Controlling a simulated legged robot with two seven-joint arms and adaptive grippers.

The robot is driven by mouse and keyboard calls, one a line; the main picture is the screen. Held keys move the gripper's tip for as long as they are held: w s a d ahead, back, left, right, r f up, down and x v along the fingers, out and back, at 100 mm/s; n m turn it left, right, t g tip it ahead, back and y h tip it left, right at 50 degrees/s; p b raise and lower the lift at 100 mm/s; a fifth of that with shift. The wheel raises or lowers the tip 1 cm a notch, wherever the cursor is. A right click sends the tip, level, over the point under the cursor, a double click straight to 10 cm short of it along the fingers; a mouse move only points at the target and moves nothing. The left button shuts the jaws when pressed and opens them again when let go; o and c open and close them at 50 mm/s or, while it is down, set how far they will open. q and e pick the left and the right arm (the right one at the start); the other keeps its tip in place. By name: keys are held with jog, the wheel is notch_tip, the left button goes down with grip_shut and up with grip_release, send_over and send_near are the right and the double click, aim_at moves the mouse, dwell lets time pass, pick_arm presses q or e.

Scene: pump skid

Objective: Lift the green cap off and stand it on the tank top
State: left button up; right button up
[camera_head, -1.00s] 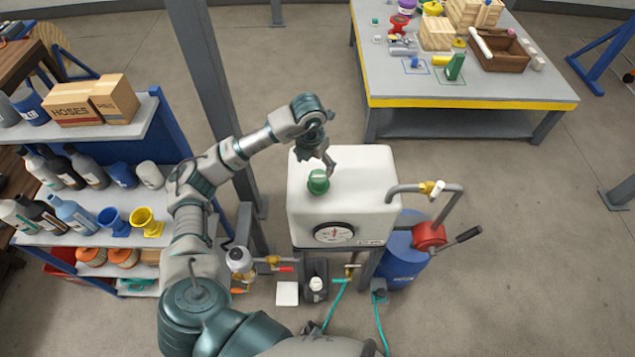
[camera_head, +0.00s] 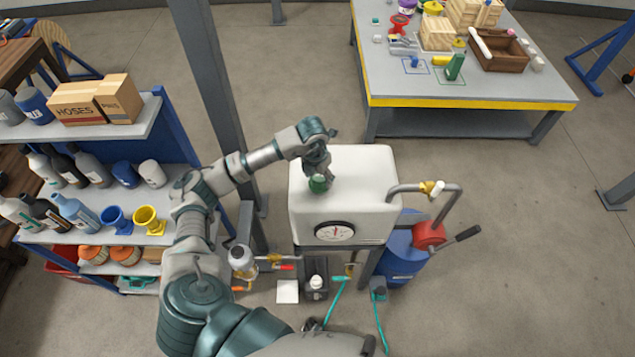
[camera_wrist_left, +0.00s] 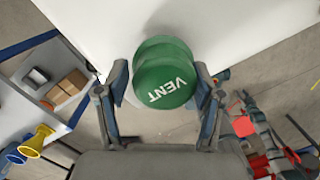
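The green cap (camera_head: 318,184) sits on the white tank (camera_head: 370,190), towards the left of its top. In the left wrist view the cap (camera_wrist_left: 165,75) shows a round face marked VENT. My left gripper (camera_head: 322,178) is down at the cap and partly covers it in the head view. In the left wrist view the fingers of my left gripper (camera_wrist_left: 162,80) stand on either side of the cap. A narrow gap shows at the left finger; the right finger is very close to the cap, and contact is unclear. My right gripper is not in view.
A gauge (camera_head: 334,232) is on the tank's front. A shelf (camera_head: 100,130) with bottles and boxes is at the left. The tank top right of the cap is clear.

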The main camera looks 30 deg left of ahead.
pick_arm(q)
jog(key=c, duration=0.4)
jog(key=shift+d, duration=0.25)
jog(key=shift+c, duration=0.5)
jog(key=shift+d, duration=0.2)
jog(key=shift+w+a+r, duration=0.1)
jog(key=shift+a+r, duration=0.25)
jog(key=shift+r, duration=0.3)
notch_tip(320, 180, up, 2)
jog(key=shift+r+b, duration=0.15)
jog(key=shift+b, duration=0.35)
jog(key=s+d+b, duration=0.1)
jog(key=s+d, duration=0.1)
jog(key=s, duration=0.5)
jog(key=s+d+r+b, duration=0.1)
jog(key=s+d, duration=0.2)
jog(key=s, duration=0.5)
jog(key=shift+s+r, duration=0.2)
jog(key=shift+r, duration=0.05)
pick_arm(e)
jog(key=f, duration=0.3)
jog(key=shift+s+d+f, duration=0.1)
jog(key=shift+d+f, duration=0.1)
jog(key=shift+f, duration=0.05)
